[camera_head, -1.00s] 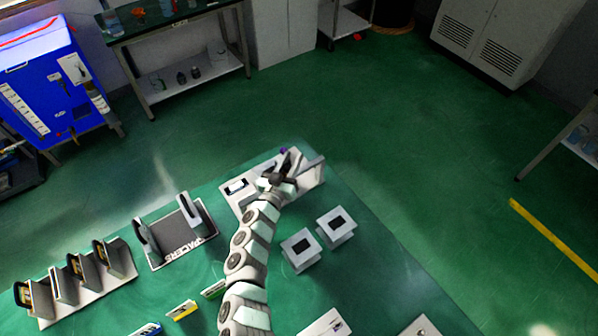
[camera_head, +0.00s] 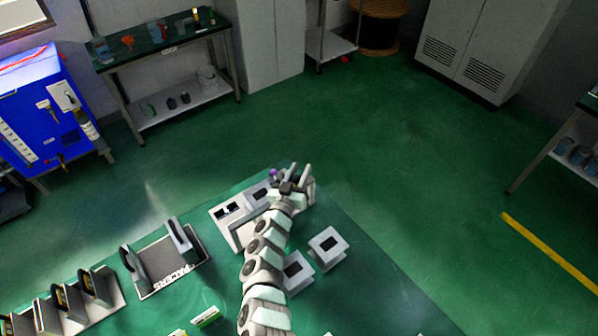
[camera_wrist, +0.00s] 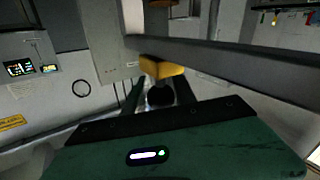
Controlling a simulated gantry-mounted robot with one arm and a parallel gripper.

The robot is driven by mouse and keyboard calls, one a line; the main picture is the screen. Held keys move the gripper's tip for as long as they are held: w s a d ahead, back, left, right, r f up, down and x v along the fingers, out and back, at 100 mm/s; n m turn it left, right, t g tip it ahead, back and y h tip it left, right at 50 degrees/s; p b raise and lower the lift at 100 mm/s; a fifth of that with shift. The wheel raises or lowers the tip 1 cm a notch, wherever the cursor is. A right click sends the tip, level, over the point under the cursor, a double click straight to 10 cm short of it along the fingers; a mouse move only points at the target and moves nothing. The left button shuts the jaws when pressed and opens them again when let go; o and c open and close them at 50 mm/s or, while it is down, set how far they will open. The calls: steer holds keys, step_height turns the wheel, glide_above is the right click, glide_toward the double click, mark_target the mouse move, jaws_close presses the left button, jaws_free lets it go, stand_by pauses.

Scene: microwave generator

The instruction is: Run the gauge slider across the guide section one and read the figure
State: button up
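A long pale fixture (camera_head: 218,213) with small dark windows in its top lies at the far edge of the green bench. My gripper (camera_head: 293,178) is over its right end, and my wrist hides part of it. A small purple piece (camera_head: 272,174) shows just left of my gripper. Which part is the gauge slider, and which is guide section one, I cannot tell. In the wrist view a dark green body with a lit display (camera_wrist: 147,155) fills the bottom, and a yellow-orange piece (camera_wrist: 163,68) sits beyond it under a grey bar (camera_wrist: 235,68). Whether my fingers are shut I cannot tell.
Two white flanged blocks (camera_head: 328,247) with dark openings stand right of my arm, one partly behind it. A spacer tray (camera_head: 165,278) and a rack (camera_head: 75,310) lie to the left. Green floor is clear beyond the bench.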

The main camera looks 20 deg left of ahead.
steer(key=o, duration=0.3)
steer(key=shift+o, duration=0.2)
steer(key=s, duration=1)
steer(key=shift+s+d, duration=0.4)
stand_by(0.4)
